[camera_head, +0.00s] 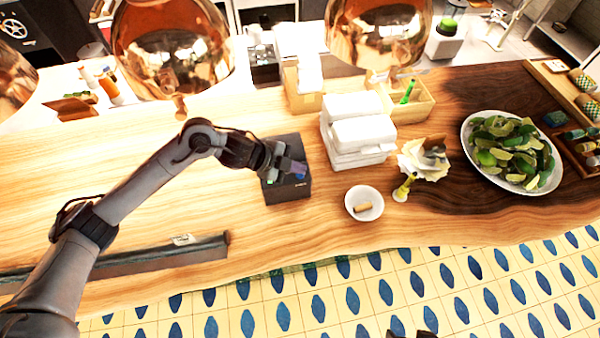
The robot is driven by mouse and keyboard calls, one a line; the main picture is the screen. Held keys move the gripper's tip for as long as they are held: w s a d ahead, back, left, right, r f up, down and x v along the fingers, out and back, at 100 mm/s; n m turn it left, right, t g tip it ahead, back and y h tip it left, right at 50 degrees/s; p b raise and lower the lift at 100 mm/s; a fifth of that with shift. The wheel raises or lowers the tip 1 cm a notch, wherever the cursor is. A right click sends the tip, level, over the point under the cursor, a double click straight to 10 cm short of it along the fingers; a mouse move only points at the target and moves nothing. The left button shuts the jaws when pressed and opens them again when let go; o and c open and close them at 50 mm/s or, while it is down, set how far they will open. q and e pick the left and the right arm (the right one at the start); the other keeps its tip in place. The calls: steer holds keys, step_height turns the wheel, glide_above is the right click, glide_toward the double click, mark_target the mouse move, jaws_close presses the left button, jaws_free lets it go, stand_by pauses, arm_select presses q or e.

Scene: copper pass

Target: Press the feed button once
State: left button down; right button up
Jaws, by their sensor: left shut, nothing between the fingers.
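A dark box-shaped machine (288,192) stands on the wooden counter near the middle of the view. My left gripper (300,168) is over its top, shut and empty. The gripper and wrist cover much of the top face. I cannot make out the feed button, and I cannot tell whether the fingertips touch the machine. My right gripper cannot be made out; only small dark shapes show at the bottom edge.
A white bowl (363,203) and stacked white napkins (357,130) stand right of the machine. A plate of limes (511,151) is further right. Copper lamps (172,45) hang at the back. The counter (250,240) is clear in front of the machine.

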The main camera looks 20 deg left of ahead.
mark_target(297, 176)
arm_select(q)
steer(key=shift+f, duration=0.3)
stand_by(0.4)
steer(key=shift+f, duration=0.45)
steer(key=shift+r, duration=0.1)
stand_by(0.5)
steer(key=shift+r+p, duration=0.7)
steer(key=shift+r, duration=0.15)
step_height(297, 176, up, 5)
steer(key=p, duration=0.4)
steer(key=shift+p, duration=0.4)
stand_by(0.4)
